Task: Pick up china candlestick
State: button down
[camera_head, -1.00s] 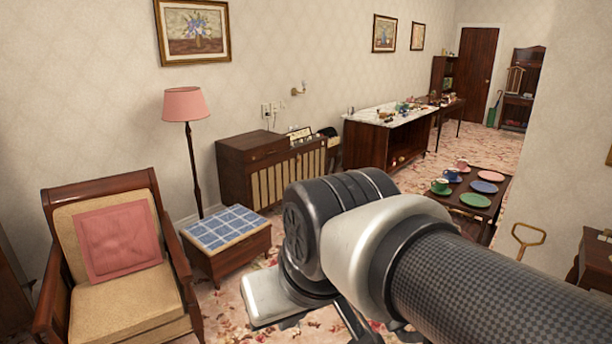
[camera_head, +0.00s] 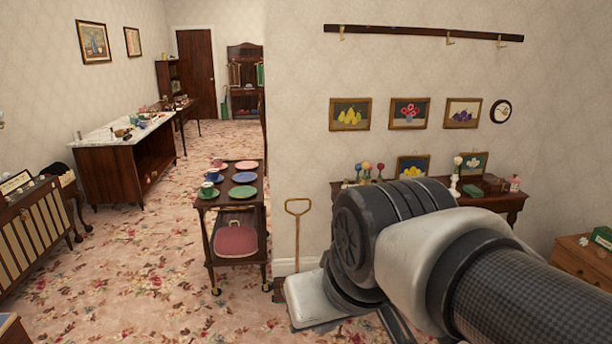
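I cannot pick out the china candlestick for certain. A small slender white object (camera_head: 454,187) stands upright on the dark wooden side table (camera_head: 511,204) against the right wall; it is too small to tell what it is. My arm crosses the lower right of the view and hides part of that table. The white and dark end of my arm, with my gripper (camera_head: 392,327), is low in the view, over the carpet in front of the wall. Its fingers are mostly hidden, and I cannot see whether they are open or shut.
A wheeled trolley (camera_head: 230,202) with cups and plates stands left of the wall corner. A long-handled tool (camera_head: 297,230) leans beside it. A marble-topped counter (camera_head: 125,132) is at the back left. A wooden chest (camera_head: 583,262) is at the right. Carpet (camera_head: 150,270) is clear at the left.

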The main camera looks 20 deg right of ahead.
aim_at(454, 178)
jog(key=k+z, duration=0.15)
jog(key=z, duration=1.25)
jog(key=i, duration=0.95)
jog(key=i+j, duration=0.1)
jog(key=i, duration=0.85)
jog(key=i+z, duration=0.1)
jog(key=i, duration=0.9)
jog(key=i+j, duration=0.2)
jog(key=i, duration=0.75)
